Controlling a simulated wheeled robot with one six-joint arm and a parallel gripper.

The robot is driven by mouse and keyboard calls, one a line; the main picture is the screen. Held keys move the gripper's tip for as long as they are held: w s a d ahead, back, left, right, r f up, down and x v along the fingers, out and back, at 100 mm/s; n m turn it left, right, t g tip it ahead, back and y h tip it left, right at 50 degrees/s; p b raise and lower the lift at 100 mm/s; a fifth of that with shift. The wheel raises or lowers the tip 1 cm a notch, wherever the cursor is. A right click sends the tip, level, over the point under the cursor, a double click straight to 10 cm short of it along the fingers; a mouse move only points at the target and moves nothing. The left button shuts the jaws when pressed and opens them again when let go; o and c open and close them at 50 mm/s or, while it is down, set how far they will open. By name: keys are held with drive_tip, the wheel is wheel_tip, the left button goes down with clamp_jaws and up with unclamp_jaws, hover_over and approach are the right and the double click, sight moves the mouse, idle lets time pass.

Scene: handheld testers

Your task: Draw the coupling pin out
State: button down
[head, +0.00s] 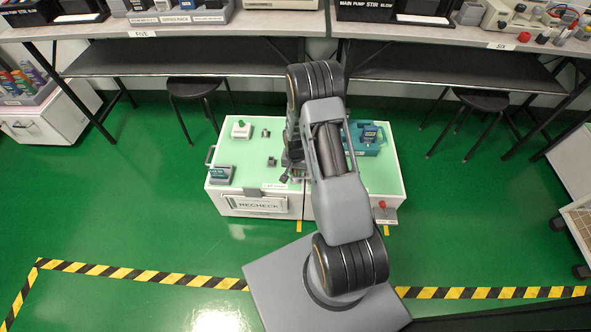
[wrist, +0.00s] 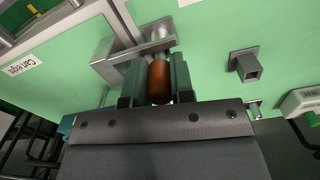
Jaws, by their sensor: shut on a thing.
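In the wrist view, the coupling pin has a brown grip (wrist: 160,84) and a metal end that sits at a grey bracket (wrist: 108,62) by the seam between two green-topped carts. My gripper (wrist: 157,78) is shut on the brown grip, one finger on each side. The metal end still shows at the bracket; how deep it sits is hidden. In the head view my arm covers the pin and most of the gripper. The left cart (head: 240,160) and right cart (head: 385,178) stand side by side.
A square grey socket (wrist: 246,66) stands on the cart top near the gripper. A teal tray (head: 375,150) with a blue device is on the right cart. Handheld devices (head: 221,175) sit on the left cart. Benches and stools (head: 195,86) stand behind; green floor in front is open.

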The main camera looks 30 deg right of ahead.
drive_tip(key=shift+r, duration=0.15)
drive_tip(key=shift+r+p, duration=2.35)
drive_tip(key=shift+r, duration=0.8)
